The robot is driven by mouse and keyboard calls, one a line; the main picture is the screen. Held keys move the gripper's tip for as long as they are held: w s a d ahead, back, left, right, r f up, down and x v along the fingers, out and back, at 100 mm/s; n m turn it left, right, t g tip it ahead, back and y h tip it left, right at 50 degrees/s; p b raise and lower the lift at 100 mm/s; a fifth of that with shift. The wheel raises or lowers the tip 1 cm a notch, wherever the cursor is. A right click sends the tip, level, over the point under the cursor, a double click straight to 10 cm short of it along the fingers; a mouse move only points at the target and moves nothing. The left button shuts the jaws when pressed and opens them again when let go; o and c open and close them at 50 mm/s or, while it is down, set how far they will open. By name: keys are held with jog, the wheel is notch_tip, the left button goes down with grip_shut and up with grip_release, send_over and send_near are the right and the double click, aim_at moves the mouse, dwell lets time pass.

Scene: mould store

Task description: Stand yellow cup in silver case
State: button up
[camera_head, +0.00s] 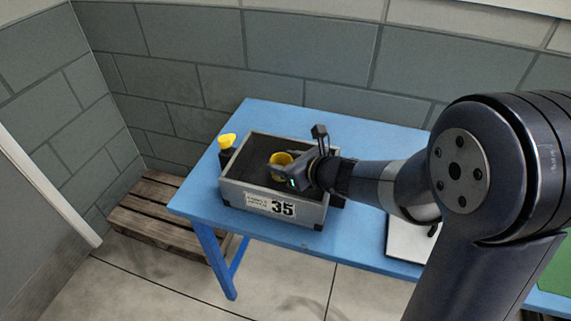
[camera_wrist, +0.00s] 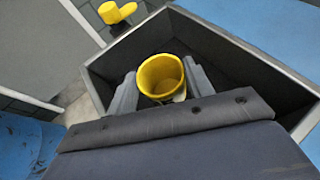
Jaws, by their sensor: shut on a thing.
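The yellow cup (camera_wrist: 161,76) is upright in the wrist view, its open mouth facing the camera. In the head view the cup (camera_head: 280,159) shows inside the outline of the silver case. My gripper (camera_wrist: 156,88) is shut on the cup, one finger on each side of it. The silver case (camera_head: 236,194) is an open box with a dark inside and a label reading 35 on its front. It also shows in the wrist view (camera_wrist: 225,36) around the cup. I cannot tell whether the cup's base touches the case floor.
The case stands on a blue table (camera_head: 205,197). A white flat thing (camera_head: 408,241) lies to the right, partly behind my arm. A wooden pallet (camera_head: 160,228) lies on the floor at left.

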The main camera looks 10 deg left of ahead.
jog(key=shift+f+b, duration=0.4)
jog(key=shift+b, duration=0.1)
jog(key=shift+f, duration=0.2)
jog(key=o, duration=1)
jog(key=shift+r, duration=0.1)
